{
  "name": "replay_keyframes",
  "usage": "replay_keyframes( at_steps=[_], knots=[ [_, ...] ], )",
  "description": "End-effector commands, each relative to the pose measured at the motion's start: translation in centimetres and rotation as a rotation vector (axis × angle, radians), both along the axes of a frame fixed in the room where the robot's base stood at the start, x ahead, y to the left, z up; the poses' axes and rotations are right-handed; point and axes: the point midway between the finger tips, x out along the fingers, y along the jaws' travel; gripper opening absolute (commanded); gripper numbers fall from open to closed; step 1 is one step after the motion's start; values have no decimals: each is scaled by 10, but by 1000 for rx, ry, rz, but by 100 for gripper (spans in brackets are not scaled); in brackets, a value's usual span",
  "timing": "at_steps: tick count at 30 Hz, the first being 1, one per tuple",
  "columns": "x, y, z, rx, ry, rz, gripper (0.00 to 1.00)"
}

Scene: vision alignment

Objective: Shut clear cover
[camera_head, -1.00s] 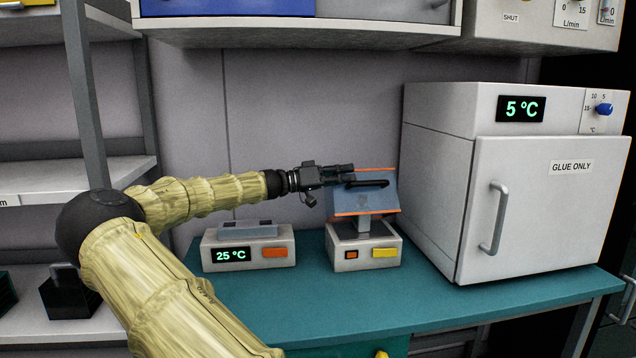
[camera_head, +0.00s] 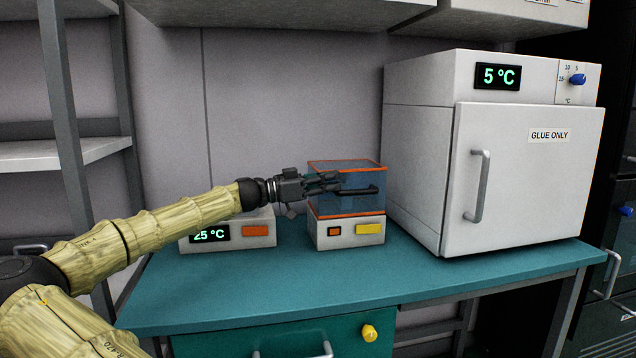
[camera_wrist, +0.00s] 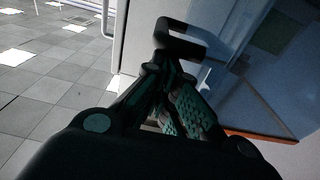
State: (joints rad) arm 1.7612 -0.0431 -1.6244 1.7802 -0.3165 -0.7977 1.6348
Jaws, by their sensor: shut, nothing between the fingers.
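The clear cover (camera_head: 345,203) is a blue-tinted see-through box with orange edges. In the head view it stands level, its lower orange rim at the top of the white base unit (camera_head: 323,241). Its black bar handle (camera_head: 362,191) is on the front face. My gripper (camera_head: 336,183) is shut and empty, at the left end of the handle and in front of the cover. In the wrist view the fingers converge just below the handle (camera_wrist: 183,42); the cover (camera_wrist: 265,95) is to their right. I cannot tell whether fingers and handle touch.
A white "GLUE ONLY" cabinet (camera_head: 527,185) reading 5 °C stands close on the right. A 25 °C unit (camera_head: 240,236) is on the left, partly behind my arm. The teal bench top (camera_head: 290,285) is clear in front.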

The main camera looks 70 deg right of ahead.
Motion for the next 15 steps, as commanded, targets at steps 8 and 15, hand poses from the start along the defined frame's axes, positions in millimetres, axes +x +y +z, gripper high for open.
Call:
replay_keyframes(
  at_steps=[8, 15],
  knots=[
    [-4, 0, -2, -10, -7, -4, 0],
    [-4, -2, 12, -10, -8, -3, 0]
  ],
)
